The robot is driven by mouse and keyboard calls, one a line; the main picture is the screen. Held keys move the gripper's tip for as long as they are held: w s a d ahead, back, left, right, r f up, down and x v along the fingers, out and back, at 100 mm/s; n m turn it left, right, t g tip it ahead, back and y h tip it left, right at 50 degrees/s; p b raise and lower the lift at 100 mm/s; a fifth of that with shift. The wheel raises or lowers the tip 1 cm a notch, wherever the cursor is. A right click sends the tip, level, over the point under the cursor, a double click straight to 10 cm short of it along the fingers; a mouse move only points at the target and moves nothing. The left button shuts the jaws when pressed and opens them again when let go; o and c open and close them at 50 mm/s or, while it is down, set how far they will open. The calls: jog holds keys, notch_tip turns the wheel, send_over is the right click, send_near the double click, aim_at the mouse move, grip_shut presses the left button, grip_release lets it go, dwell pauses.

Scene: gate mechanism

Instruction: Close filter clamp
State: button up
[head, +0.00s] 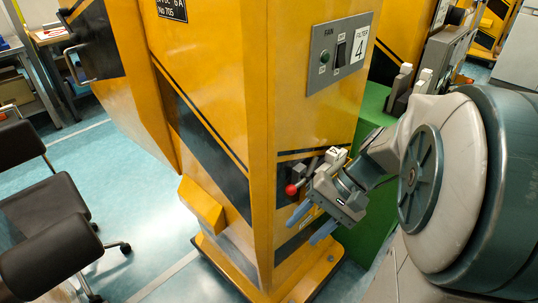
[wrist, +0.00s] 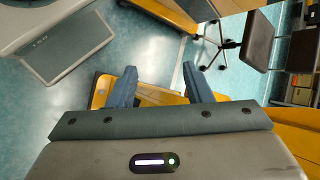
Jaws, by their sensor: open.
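A red ball knob (head: 291,190) on a short lever sits in a dark recess low on the yellow machine; I take it for the filter clamp's handle. My gripper (head: 310,227) is just right of and below the knob in the head view. Its two blue fingers are apart and empty, pointing down and left beside the machine's lower front. In the wrist view the fingers (wrist: 159,72) are spread, with the machine's yellow base plate (wrist: 150,95) and floor behind them. The knob does not show in the wrist view, and the rest of the lever is partly hidden.
A green block (head: 372,115) stands right. Black chairs (head: 45,215) stand left; blue floor (head: 145,215) between is clear.

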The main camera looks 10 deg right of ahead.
jog(key=w+d+f+m+t+y+b, duration=0.3)
jog(key=w+d+t+y+b, duration=0.1)
jog(key=w+d+y+b, duration=0.15)
jog(key=m+t+y+b, duration=0.2)
jog(key=t+y, duration=0.1)
jog(key=t, duration=0.2)
send_near(292, 188)
jog(key=x, duration=0.3)
jog(key=f+x, duration=0.1)
jog(key=x, duration=0.6)
jog(key=shift+w+f+b, duration=0.15)
jog(key=shift+w+b, duration=0.1)
jog(key=shift+b, duration=0.05)
jog(key=shift+d, duration=0.1)
jog(key=shift+c, duration=0.4)
grip_shut()
